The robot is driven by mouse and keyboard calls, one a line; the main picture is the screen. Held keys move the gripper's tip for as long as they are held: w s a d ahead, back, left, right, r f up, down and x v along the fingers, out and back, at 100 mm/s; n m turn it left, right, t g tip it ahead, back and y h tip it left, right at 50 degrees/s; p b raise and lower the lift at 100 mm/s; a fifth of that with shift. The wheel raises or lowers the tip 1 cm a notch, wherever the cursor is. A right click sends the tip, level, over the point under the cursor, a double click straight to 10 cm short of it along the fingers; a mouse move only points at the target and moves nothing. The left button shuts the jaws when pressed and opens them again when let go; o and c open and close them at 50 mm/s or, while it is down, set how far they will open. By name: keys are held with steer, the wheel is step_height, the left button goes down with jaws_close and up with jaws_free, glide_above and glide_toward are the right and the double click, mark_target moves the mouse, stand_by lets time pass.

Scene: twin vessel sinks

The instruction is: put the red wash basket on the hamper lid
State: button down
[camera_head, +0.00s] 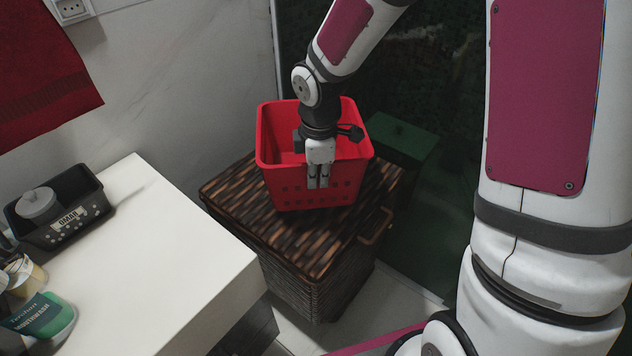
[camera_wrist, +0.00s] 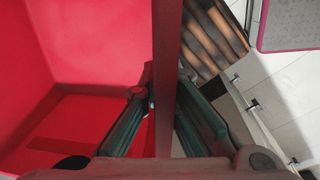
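The red wash basket (camera_head: 345,182) is upright over the woven brown hamper lid (camera_head: 236,206), and its base appears to rest on the lid; a small gap cannot be ruled out. My gripper (camera_head: 318,184) points down at the basket's near wall. In the wrist view the basket wall (camera_wrist: 167,50) runs between the two fingers of my gripper (camera_wrist: 165,98), one inside and one outside. The fingers close in on the wall from both sides, so the gripper looks shut on it. The wall hides part of the fingertips.
A white counter (camera_head: 150,265) stands at the left with a black tray (camera_head: 60,235) and a mouthwash bottle (camera_head: 45,318). A red towel (camera_head: 40,75) hangs on the wall. A dark green bin (camera_head: 405,140) stands behind the hamper. Bare floor shows in front of the hamper.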

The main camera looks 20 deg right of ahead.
steer(key=shift+w+d+f+b, duration=0.1)
steer(key=shift+w+f+b, duration=0.35)
steer(key=shift+f, duration=0.5)
steer(key=shift+w+d+f+b, duration=0.1)
steer(key=shift+w+f+b, duration=0.1)
steer(key=shift+w+f, duration=0.55)
steer(key=shift+s+f, duration=0.15)
steer(key=shift+f, duration=0.05)
steer(key=shift+f, duration=0.1)
steer(key=c, duration=1.8)
jaws_free()
